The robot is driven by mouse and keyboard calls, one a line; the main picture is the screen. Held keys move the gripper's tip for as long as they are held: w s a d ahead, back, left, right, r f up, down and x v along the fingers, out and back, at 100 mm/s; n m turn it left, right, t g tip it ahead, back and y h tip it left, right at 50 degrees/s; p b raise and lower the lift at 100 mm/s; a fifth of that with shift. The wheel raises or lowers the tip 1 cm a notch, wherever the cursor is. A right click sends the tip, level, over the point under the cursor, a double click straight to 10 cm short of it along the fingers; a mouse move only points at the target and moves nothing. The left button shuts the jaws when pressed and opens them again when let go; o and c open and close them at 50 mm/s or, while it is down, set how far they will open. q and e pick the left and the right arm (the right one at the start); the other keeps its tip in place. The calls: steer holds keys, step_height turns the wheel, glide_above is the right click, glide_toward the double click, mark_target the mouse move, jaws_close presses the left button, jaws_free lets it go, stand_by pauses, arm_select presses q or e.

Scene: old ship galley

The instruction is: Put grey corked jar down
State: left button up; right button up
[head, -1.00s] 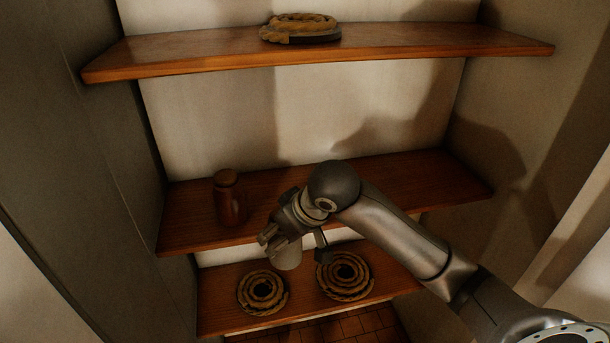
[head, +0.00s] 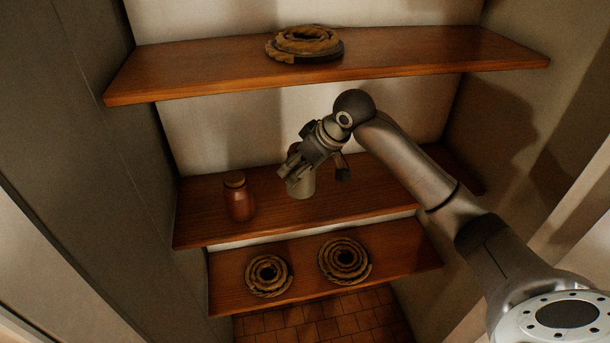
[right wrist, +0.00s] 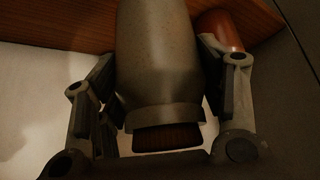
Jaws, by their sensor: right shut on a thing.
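The grey corked jar (head: 301,186) is held in my right gripper (head: 316,170), over the middle shelf (head: 365,195) in the head view. In the right wrist view the jar (right wrist: 160,55) fills the space between the two fingers, which press on its sides. Its dark cork (right wrist: 168,137) points toward the gripper's palm. I cannot tell whether the jar's base touches the shelf. My left gripper is not in view.
A reddish-brown corked jar (head: 239,200) stands on the middle shelf, left of the held jar. Two rope coils (head: 268,275) (head: 344,259) lie on the lower shelf. The middle shelf's right part is clear of objects.

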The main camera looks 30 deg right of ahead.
steer(key=w+f+p, duration=0.1)
steer(key=f, duration=0.1)
steer(key=w+d+f+p, duration=0.1)
steer(key=f, duration=0.1)
steer(key=w+d+f+p, duration=0.1)
steer(key=f, duration=0.1)
steer(key=shift+d+f, duration=0.2)
steer(key=shift+f, duration=0.15)
steer(key=shift+f+p, duration=0.35)
steer(key=shift+f, duration=0.3)
steer(key=shift+f, duration=0.1)
steer(key=o, duration=1.5)
steer(key=shift+s, duration=0.1)
steer(key=shift+c, duration=0.2)
